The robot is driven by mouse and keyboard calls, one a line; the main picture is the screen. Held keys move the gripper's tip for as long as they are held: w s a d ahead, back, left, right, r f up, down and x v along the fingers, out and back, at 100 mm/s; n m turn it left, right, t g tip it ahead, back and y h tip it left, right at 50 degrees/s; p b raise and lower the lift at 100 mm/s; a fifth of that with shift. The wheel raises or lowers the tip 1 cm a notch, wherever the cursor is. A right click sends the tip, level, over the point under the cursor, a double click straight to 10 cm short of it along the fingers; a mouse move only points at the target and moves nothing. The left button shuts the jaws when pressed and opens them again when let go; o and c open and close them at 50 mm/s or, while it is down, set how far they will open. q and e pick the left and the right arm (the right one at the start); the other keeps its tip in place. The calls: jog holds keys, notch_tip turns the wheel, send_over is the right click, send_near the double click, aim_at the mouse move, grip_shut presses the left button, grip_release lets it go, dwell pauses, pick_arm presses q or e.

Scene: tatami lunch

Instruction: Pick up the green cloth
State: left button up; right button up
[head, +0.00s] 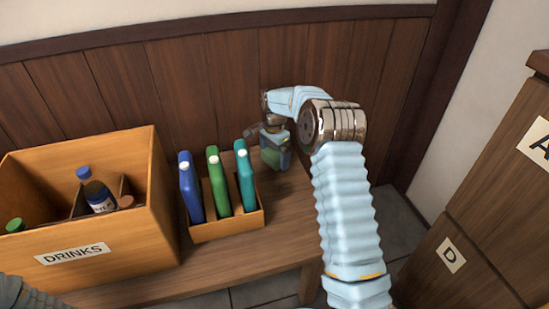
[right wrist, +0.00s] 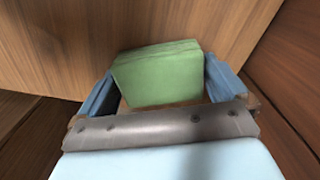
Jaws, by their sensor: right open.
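The green cloth (right wrist: 158,75) is a folded block on the wooden bench. In the right wrist view it sits between the two blue fingers of my right gripper (right wrist: 162,90), which is open. Small gaps seem to show at its sides, and I cannot tell whether either finger touches it. In the head view my right gripper (head: 274,142) is at the back of the bench, near the wall, and largely hides the cloth (head: 284,160). My left gripper is not in view.
A wooden box labelled DRINKS (head: 110,248) holds bottles at the left of the bench (head: 290,215). A small wooden holder (head: 228,226) with blue, green and teal upright items stands left of my right gripper. A wooden cabinet (head: 480,240) is at the right.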

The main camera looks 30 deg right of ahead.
jog(key=shift+c, duration=0.2)
jog(key=c, duration=0.7)
jog(key=shift+c, duration=0.2)
jog(key=shift+r, duration=0.1)
jog(key=shift+r, duration=0.3)
notch_tip(320, 180, up, 2)
jog(key=s+r, duration=0.1)
jog(key=r, duration=0.1)
jog(key=s+r, duration=0.1)
jog(key=s+a+r, duration=0.1)
jog(key=s+r, duration=0.1)
jog(key=shift+a+r, duration=0.1)
jog(key=shift+r, duration=0.25)
jog(key=s+a+r, duration=0.2)
jog(key=s+r, duration=0.2)
jog(key=s, duration=0.5)
jog(key=shift+s+a+r+b, duration=0.25)
jog(key=shift+a+r+b, duration=0.05)
jog(key=shift+b, duration=0.05)
